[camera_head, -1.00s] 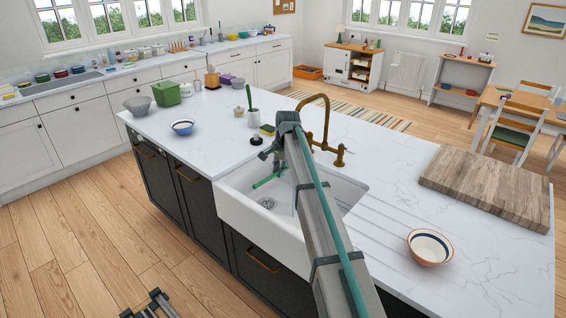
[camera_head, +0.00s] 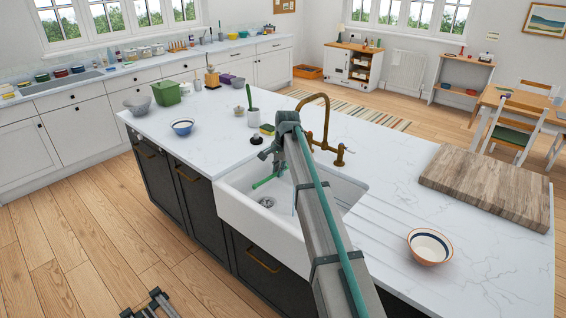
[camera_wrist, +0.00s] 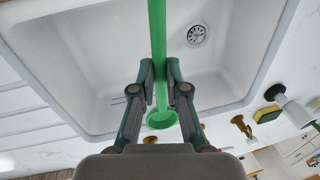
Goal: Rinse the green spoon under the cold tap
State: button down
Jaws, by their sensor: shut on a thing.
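The green spoon (camera_head: 265,182) is in my gripper (camera_head: 270,158), over the white sink (camera_head: 232,206). In the wrist view the fingers of my gripper (camera_wrist: 160,72) are closed on its green handle (camera_wrist: 158,35). The spoon's round end (camera_wrist: 161,119) is on the near side of the fingers, and the handle runs up past the drain (camera_wrist: 196,35). The brass tap (camera_head: 326,120) arches at the sink's back edge. My arm hides its spout end and part of the basin. I cannot tell whether water runs.
A sponge (camera_head: 267,130) and a pot with a brush (camera_head: 253,117) stand behind the sink. A blue-rimmed bowl (camera_head: 182,127) is to the left. Another bowl (camera_head: 430,247) and a wooden board (camera_head: 488,187) lie to the right.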

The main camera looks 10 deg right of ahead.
dwell(0.3)
jog(key=s+a+r+p, duration=0.2)
jog(key=s+r, duration=0.2)
jog(key=shift+s+a+p, duration=0.15)
jog(key=shift+s+p, duration=0.05)
jog(key=shift+p, duration=0.1)
dwell(0.3)
dwell(0.5)
